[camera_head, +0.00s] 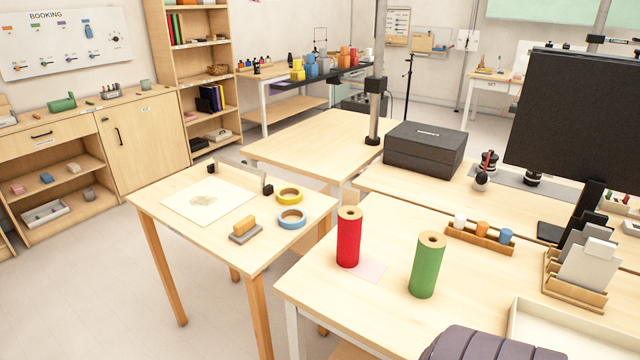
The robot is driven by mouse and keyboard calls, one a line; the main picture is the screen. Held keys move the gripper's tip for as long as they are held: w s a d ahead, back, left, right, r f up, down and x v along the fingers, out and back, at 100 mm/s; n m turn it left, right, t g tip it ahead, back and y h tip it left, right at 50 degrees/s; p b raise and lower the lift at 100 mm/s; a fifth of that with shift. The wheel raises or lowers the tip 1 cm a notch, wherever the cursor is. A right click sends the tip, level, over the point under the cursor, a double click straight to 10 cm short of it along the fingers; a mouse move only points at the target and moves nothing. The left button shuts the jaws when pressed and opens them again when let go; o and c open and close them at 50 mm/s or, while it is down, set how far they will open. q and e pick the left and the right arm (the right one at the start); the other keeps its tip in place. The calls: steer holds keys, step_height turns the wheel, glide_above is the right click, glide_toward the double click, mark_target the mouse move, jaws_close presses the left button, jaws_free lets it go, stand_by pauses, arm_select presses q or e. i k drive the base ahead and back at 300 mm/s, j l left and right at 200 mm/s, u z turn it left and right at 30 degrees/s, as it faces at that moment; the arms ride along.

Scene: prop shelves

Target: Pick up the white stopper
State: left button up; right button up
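The white stopper (460,222) is a small pale cylinder at the left end of a low wooden rack (479,239). The rack stands on the near right table. An orange stopper (482,229) is in the middle of the rack and a blue stopper (505,236) is at its right end. The white stopper stands upright, and its lower part is hidden by the rack's front.
A tall red cylinder (348,238) and a green cylinder (427,265) stand on the near table (330,292), left of and in front of the rack. A card holder (578,282) and dark monitor (575,115) are at right.

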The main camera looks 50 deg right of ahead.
mark_target(460, 220)
steer(key=i+z, duration=0.3)
steer(key=z, duration=0.15)
steer(key=i+j+z, duration=0.15)
steer(key=i+z, duration=0.15)
steer(key=z, duration=0.2)
steer(key=i+j+z, duration=0.25)
steer(key=z, duration=0.2)
steer(key=i+z, duration=0.2)
steer(key=z, duration=0.3)
steer(key=i+j+z, duration=0.15)
steer(key=z, duration=0.35)
steer(key=i+j+z, duration=0.15)
steer(key=z, duration=0.3)
steer(key=j, duration=0.1)
